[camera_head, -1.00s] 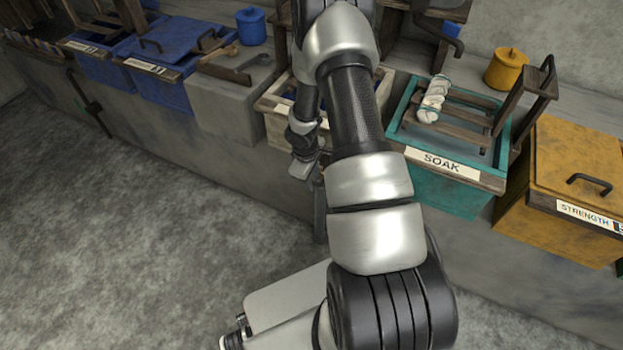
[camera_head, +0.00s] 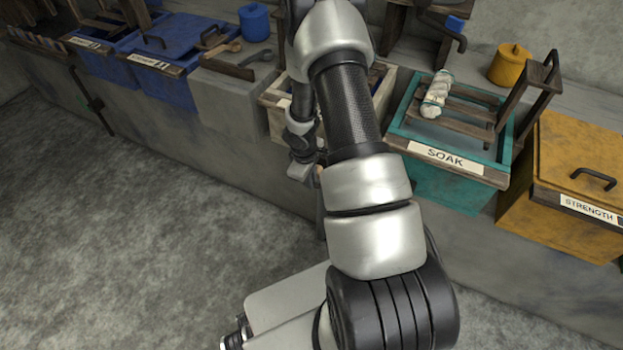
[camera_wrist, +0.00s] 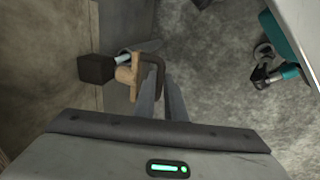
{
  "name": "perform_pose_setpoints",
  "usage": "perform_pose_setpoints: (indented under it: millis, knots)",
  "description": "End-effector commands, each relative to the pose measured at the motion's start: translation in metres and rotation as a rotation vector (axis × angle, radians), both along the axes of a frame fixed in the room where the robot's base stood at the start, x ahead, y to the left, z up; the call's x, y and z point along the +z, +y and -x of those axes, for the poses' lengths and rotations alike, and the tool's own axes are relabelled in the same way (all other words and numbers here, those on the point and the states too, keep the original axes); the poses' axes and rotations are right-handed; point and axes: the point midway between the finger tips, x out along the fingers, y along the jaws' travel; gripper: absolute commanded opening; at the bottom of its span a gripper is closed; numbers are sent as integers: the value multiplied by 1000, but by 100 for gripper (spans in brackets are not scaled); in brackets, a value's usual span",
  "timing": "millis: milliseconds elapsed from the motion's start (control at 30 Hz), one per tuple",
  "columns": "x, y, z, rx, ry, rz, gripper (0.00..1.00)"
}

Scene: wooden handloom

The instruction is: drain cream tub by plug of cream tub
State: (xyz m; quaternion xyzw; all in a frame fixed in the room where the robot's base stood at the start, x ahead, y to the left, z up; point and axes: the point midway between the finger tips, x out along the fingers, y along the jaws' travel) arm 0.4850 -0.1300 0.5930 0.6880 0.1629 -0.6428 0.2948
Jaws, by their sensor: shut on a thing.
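The cream tub (camera_head: 268,106) stands left of the teal tub in the head view, largely hidden behind my arm. In the wrist view its plug (camera_wrist: 127,74) is a tan wooden piece with a dark bent handle (camera_wrist: 155,72). It sits at the end of a pale pipe beside a dark block (camera_wrist: 95,68) on the wall. My gripper (camera_wrist: 163,90) is shut on the plug at its handle; the exact contact is hard to make out. In the head view a small tan part shows beside my wrist, and the fingers are mostly hidden.
The teal SOAK tub (camera_head: 447,180) holds a wooden rack with a pale roll (camera_head: 437,93). The yellow STRENGTH tub (camera_head: 575,160) stands right of it, and blue tubs (camera_head: 165,50) stand at left. The grey floor (camera_head: 130,230) in front is clear.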

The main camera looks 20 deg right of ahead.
Motion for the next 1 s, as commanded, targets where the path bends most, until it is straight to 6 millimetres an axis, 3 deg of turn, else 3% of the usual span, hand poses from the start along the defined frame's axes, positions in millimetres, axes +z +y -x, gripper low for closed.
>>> perform_pose_setpoints:
  millis: [100, 133, 233, 600, 767, 1000]
  knots:
    - [0, 1, 1, 0, 2, -1, 0]
    - [0, 1, 1, 0, 1, -2, 12]
    - [0, 1, 1, 0, 1, -2, 29]
    - [5, 1, 0, -1, -1, -1, 30]
    - [29, 4, 2, 0, -3, -1, 30]
    - [88, 13, 10, -2, -2, -1, 30]
